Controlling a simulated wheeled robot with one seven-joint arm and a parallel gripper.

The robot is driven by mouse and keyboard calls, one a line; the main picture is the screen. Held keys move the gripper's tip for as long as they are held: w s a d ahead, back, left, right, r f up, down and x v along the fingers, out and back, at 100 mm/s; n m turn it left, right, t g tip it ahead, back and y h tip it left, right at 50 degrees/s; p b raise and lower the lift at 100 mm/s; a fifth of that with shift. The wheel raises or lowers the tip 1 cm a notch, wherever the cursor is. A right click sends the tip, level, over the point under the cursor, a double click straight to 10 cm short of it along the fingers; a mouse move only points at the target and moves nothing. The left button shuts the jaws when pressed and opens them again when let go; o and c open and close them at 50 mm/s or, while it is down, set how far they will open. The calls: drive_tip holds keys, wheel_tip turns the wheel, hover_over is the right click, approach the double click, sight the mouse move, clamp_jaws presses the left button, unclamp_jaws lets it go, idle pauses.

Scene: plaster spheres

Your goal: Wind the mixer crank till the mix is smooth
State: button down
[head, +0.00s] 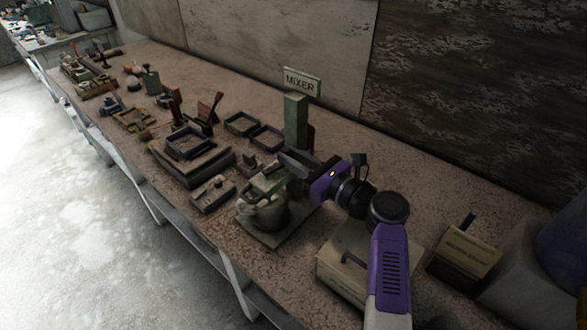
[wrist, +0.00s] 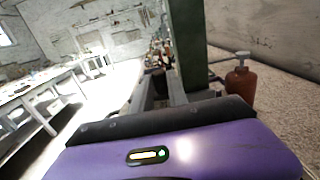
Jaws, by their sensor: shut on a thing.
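The mixer stands on the bench, with a green post (head: 296,122), a sign reading MIXER (head: 302,84) and a grey-green bowl (head: 262,214) on a flat base. My gripper (head: 288,164) reaches in from the right beside the post, above the bowl. Its jaws are shut on a small part, apparently the crank handle, mostly hidden by the fingers. In the wrist view my gripper (wrist: 160,92) points past the green post (wrist: 187,45), with a dark piece between the fingers. The mix inside the bowl cannot be made out.
A red-brown pump bottle (wrist: 240,83) stands right of the post in the wrist view. Trays (head: 190,140) and small tools crowd the bench to the left. A box (head: 345,262) stands under my arm, and another labelled box (head: 465,252) is at right. The wall runs close behind.

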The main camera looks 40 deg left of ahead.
drive_tip(key=shift+w+a+f+n+g+b, duration=0.15)
drive_tip(key=shift+n+g+b, duration=0.3)
drive_tip(key=shift+b, duration=0.45)
drive_tip(key=shift+w+a+f+n+g+b, duration=0.1)
drive_tip(key=shift+a+n+g+b, duration=0.1)
drive_tip(key=shift+g+b, duration=0.6)
drive_tip(key=shift+w+a+f+n+g+b, duration=0.15)
drive_tip(key=shift+n+g+b, duration=0.25)
drive_tip(key=shift+b, duration=0.55)
drive_tip(key=shift+r+g+b, duration=0.15)
drive_tip(key=shift+g+b, duration=0.1)
drive_tip(key=shift+b, duration=0.1)
drive_tip(key=shift+a+r+n, duration=0.1)
drive_tip(key=shift+r+n, duration=0.05)
drive_tip(key=shift+n, duration=0.1)
drive_tip(key=shift+g, duration=0.3)
drive_tip(key=c, duration=1.6)
unclamp_jaws()
drive_tip(key=shift+o, duration=0.2)
drive_tip(key=shift+r, duration=0.1)
drive_tip(key=shift+r+p, duration=0.1)
drive_tip(key=shift+p, duration=0.4)
